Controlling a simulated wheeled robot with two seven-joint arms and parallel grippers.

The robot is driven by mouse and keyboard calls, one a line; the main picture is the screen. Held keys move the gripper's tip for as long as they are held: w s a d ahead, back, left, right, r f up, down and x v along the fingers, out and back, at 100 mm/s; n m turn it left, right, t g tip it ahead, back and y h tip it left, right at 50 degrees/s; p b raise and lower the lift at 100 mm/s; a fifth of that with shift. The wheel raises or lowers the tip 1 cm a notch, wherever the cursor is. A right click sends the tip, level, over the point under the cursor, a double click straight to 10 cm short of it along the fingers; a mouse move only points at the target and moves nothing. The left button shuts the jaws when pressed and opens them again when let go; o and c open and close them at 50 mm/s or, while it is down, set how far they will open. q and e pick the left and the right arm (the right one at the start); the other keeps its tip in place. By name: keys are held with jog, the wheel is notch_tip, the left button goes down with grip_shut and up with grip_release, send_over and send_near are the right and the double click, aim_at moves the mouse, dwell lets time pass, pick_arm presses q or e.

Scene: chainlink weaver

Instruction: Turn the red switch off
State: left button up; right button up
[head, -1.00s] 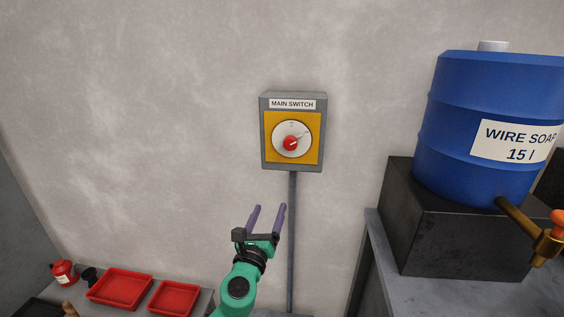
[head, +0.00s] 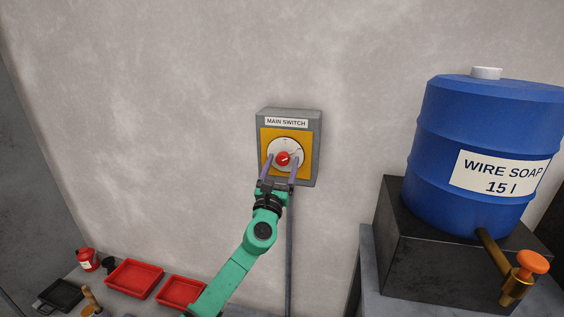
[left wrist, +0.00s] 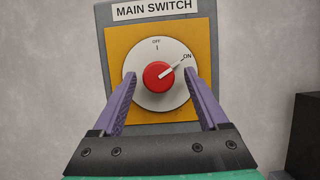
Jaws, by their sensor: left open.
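The red switch (head: 282,158) is a round knob on a white dial, on a yellow plate of a grey box (head: 314,150) labelled MAIN SWITCH on the wall. In the left wrist view the red knob (left wrist: 159,76) has a white pointer aimed at ON, to its upper right; OFF is marked at the top. My left gripper (head: 282,158) is open, its purple fingers on either side of the knob. In the left wrist view the left gripper (left wrist: 159,78) shows a gap between each finger and the knob. My right gripper is not in view.
A grey pipe (head: 289,240) runs down the wall below the box. A blue soap barrel (head: 470,130) with a brass tap stands on a dark block (head: 435,265) at right. Red trays (head: 135,278) lie at lower left. The wall around the box is clear.

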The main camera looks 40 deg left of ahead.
pick_arm(q)
jog(key=shift+s, duration=0.1)
jog(key=shift+c, duration=0.7)
grip_shut()
jog(key=shift+n, duration=0.5)
jog(key=n+g+y, duration=0.1)
jog(key=n, duration=0.2)
jog(key=n+g+y, duration=0.2)
jog(key=n, duration=0.2)
jog(key=shift+d+n, duration=0.15)
jog(key=shift+n, duration=0.15)
jog(key=n+g, duration=0.1)
jog(key=n, duration=0.1)
jog(key=n+g+y, duration=0.1)
jog(key=n, duration=0.1)
jog(key=shift+w+d+r, duration=0.1)
jog(key=shift+w+r, duration=0.05)
jog(key=shift+w, duration=0.05)
jog(key=shift+n+g, duration=0.7)
jog(key=shift+n, duration=1.1)
jog(key=shift+o, duration=0.7)
grip_release()
